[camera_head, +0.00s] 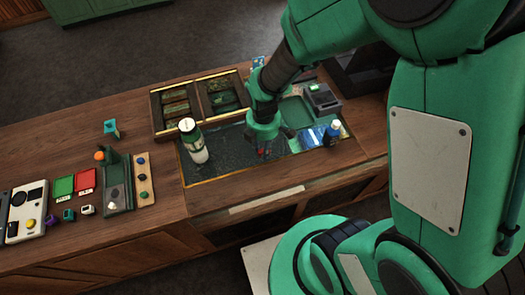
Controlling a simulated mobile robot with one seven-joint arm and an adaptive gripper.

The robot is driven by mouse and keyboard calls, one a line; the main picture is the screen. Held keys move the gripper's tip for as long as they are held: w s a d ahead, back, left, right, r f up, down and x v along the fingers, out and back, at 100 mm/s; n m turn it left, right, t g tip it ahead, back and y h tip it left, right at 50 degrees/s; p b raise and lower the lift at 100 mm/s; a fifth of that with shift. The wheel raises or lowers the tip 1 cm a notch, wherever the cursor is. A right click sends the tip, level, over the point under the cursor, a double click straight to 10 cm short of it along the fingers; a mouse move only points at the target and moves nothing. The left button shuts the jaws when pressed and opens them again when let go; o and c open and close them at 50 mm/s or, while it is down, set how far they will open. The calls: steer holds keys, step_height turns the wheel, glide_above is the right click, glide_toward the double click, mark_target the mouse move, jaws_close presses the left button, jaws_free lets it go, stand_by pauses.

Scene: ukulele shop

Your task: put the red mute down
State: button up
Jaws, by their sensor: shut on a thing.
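My gripper (266,150) points down over the dark inset mat (226,157) in the wooden counter. It is shut on the red mute (264,153), of which only a small red patch shows between the fingers. The fingers hide the rest of it. I cannot tell whether the mute touches the mat or hangs just above it.
A small blue bottle (332,133) stands to the right. A divided wooden tray (157,109) lies behind. Red and green pads, knobs and a white device (24,211) fill the counter's left.

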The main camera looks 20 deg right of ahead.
mark_target(262, 152)
steer(key=shift+w, duration=0.45)
steer(key=shift+f, duration=0.15)
steer(key=shift+f, duration=1.65)
steer(key=shift+f+b, duration=0.15)
steer(key=shift+b, duration=0.2)
steer(key=o, duration=0.9)
step_height(262, 152, up, 12)
steer(key=shift+r+p, duration=0.15)
steer(key=shift+p, duration=0.65)
steer(key=shift+r, duration=0.1)
